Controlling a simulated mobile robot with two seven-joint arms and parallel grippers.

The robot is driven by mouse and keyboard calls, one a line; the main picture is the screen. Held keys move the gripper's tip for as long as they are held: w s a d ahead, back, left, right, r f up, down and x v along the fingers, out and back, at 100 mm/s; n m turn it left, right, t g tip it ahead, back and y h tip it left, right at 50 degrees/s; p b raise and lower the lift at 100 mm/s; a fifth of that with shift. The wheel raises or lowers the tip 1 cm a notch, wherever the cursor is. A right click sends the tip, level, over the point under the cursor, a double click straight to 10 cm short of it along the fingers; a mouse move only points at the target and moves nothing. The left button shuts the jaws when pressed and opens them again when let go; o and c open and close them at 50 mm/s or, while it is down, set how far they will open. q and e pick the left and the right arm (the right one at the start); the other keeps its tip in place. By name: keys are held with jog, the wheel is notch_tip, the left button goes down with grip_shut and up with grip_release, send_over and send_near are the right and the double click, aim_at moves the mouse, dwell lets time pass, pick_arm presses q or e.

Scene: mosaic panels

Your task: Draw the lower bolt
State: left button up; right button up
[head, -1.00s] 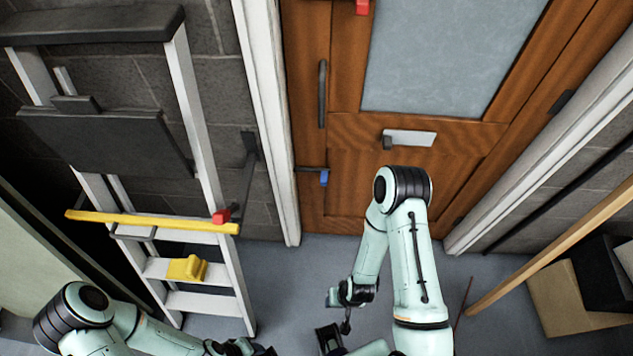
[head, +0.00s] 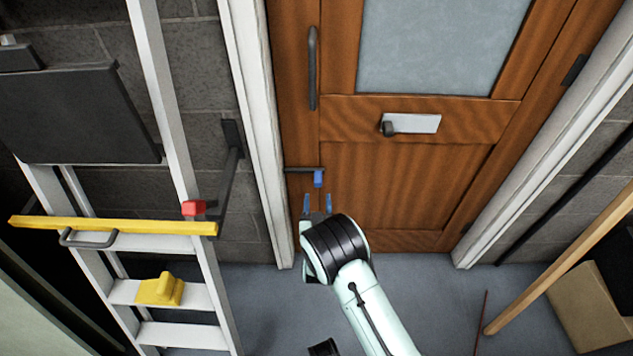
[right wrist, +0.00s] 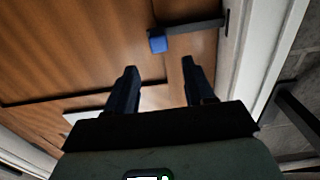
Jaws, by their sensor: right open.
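The lower bolt is a dark bar (head: 299,170) at the left edge of the wooden door (head: 400,180), reaching to the white frame. Its blue knob (head: 318,179) hangs at the bar's right end. My right gripper (head: 317,200) is open, just below the blue knob in the head view and apart from it. In the right wrist view the open fingers (right wrist: 160,82) point toward the door, with the blue knob (right wrist: 157,44) beyond them, nearly midway, and nothing between them.
A stepladder (head: 185,130) with a yellow bar (head: 110,225) stands close on the left. A dark wall bracket (head: 232,160) sticks out beside the door frame. A wooden pole (head: 560,255) and a cardboard box (head: 590,310) are at right. The floor before the door is clear.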

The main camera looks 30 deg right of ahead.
aim_at(318, 184)
jog(key=x, duration=0.4)
jog(key=shift+f+b, duration=0.1)
jog(key=shift+b, duration=0.3)
jog(key=b+x, duration=0.1)
jog(key=x, duration=0.2)
jog(key=shift+w+d, duration=0.2)
jog(key=shift+w, duration=0.15)
pick_arm(q)
jog(key=shift+g, duration=0.5)
jog(key=shift+s+a+f, duration=0.25)
jog(key=shift+s+f, duration=0.35)
jog(key=shift+f, duration=0.35)
jog(key=shift+s+a+f, duration=0.25)
jog(key=shift+s+f, duration=0.35)
jog(key=shift+f, duration=0.3)
pick_arm(e)
jog(key=shift+w+d, duration=0.25)
jog(key=shift+w, duration=0.25)
